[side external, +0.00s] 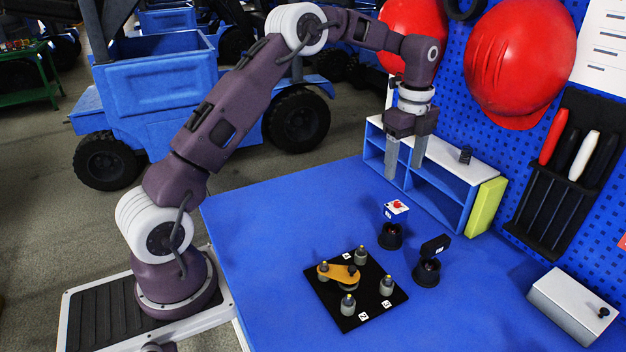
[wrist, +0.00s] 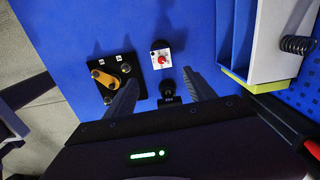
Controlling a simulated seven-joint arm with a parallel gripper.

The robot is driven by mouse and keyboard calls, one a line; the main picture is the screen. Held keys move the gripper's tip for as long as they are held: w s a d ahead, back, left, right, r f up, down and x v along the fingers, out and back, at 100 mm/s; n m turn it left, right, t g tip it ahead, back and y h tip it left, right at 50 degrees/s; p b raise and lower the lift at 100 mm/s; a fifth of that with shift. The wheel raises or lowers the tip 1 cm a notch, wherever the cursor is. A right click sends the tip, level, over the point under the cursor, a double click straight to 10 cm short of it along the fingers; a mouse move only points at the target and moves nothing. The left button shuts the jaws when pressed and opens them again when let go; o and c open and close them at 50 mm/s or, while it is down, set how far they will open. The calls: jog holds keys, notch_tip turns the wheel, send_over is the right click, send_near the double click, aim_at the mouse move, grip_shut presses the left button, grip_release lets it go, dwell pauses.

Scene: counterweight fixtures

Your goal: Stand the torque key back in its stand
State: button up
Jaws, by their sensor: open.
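My gripper (side external: 403,172) is open and empty, pointing down high above the table; its two fingers also show in the wrist view (wrist: 163,83). A black block-topped piece (side external: 435,246) sits on a round black base (side external: 426,274); in the wrist view this piece (wrist: 168,98) appears between my fingers. Beside it, a white-and-blue block with a red mark (side external: 397,208) sits above another round black base (side external: 390,237). I cannot tell for sure which piece is the torque key. A black plate (side external: 340,308) carries several grey posts and an orange lever (side external: 338,273).
A white-and-blue shelf (side external: 450,180) stands behind, with a small dark coil (side external: 466,155) on top and a yellow-green block (side external: 485,206) at its end. A white box (side external: 578,300) is at right. A blue pegboard with red helmets (side external: 520,60) rises behind. The table's left part is clear.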

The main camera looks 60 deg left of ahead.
jog(key=s+d+r+n+t, duration=0.1)
jog(key=s+d+r+n, duration=0.35)
jog(key=s+r, duration=0.35)
jog(key=s+d+r+n+t, duration=0.25)
jog(key=s+r+n, duration=0.35)
jog(key=s, duration=0.4)
jog(key=s+d+f+n+t, duration=0.2)
jog(key=s+n, duration=0.5)
jog(key=s, duration=1)
jog(key=shift+s+d+f, duration=0.15)
jog(key=shift+d+f, duration=0.25)
jog(key=shift+f, duration=0.15)
